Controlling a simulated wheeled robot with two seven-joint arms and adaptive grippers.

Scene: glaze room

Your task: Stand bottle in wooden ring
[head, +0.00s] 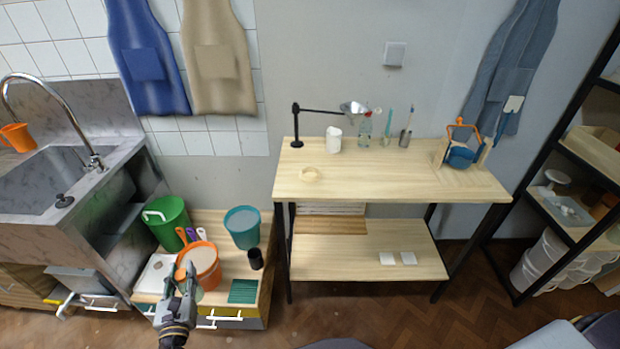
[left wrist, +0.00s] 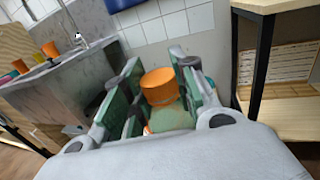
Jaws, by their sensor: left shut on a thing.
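My left gripper (head: 178,291) is in front of the orange bucket over the low bench in the head view. In the left wrist view, its green-padded fingers (left wrist: 158,98) are shut on a bottle (left wrist: 170,119) with a pale green, see-through body and an orange cap. The fingers hide much of the bottle in the head view. A pale wooden ring (head: 310,174) lies flat on the left part of the worktable (head: 400,181), up and to the right of my left gripper and apart from it. My right gripper is not in view.
A lamp (head: 297,125), white cup (head: 334,139), clear bottle (head: 365,131) and wooden caddy (head: 442,153) stand on the worktable. The low bench holds an orange bucket (head: 203,262), teal bucket (head: 242,228) and green bucket (head: 166,222). The worktable's front middle is clear.

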